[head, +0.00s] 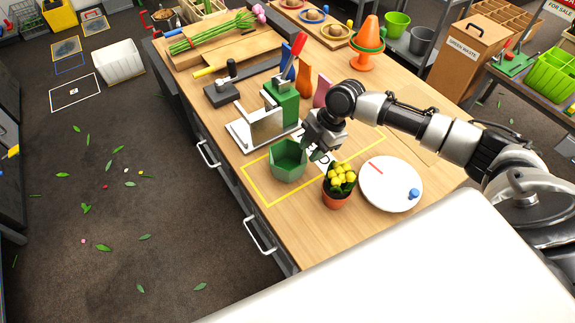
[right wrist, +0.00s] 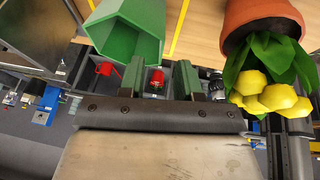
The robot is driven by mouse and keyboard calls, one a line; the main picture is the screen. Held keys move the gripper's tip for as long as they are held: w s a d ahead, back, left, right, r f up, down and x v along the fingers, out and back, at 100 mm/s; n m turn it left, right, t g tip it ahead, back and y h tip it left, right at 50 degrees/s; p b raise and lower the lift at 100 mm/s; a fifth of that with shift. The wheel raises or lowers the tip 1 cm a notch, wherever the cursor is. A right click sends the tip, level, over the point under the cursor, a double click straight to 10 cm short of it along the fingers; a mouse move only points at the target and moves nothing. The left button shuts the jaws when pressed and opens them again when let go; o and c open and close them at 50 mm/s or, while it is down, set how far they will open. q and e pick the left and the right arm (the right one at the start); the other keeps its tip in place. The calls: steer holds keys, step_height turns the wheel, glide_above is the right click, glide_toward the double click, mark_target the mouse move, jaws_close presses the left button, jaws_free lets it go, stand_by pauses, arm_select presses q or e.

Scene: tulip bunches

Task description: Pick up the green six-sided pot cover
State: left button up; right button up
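The green six-sided pot cover (head: 287,164) stands upright and open-topped on the wooden bench, inside a yellow outline. In the right wrist view the cover (right wrist: 128,35) is at the upper left, close to my fingers. My right gripper (head: 318,154) is at the cover's right rim in the head view. Its two green-padded fingers stand apart in the right wrist view (right wrist: 160,76), with no object clearly held. I cannot tell whether a finger touches the cover. My left gripper is not in view.
A terracotta pot with yellow flowers (head: 337,187) stands just right of the cover; it shows in the wrist view (right wrist: 262,30). A white round plate (head: 385,190) lies further right. A green-and-white device (head: 262,127) stands behind the cover. Bare bench lies in front.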

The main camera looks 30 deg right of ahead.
mark_target(302, 165)
steer(key=x, duration=0.3)
steer(key=shift+a+f, duration=0.2)
steer(key=shift+a+f+p, duration=0.25)
steer(key=shift+f+p, duration=0.3)
steer(key=p+x, duration=0.1)
steer(key=x, duration=0.2)
steer(key=shift+s+a+f, duration=0.1)
steer(key=shift+s+f, duration=0.05)
steer(key=shift+f, duration=0.1)
steer(key=shift+a+f, duration=0.15)
steer(key=shift+f, duration=0.2)
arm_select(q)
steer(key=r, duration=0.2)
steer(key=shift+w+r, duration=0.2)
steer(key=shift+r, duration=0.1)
arm_select(e)
steer(key=shift+c, duration=0.4)
jaws_close()
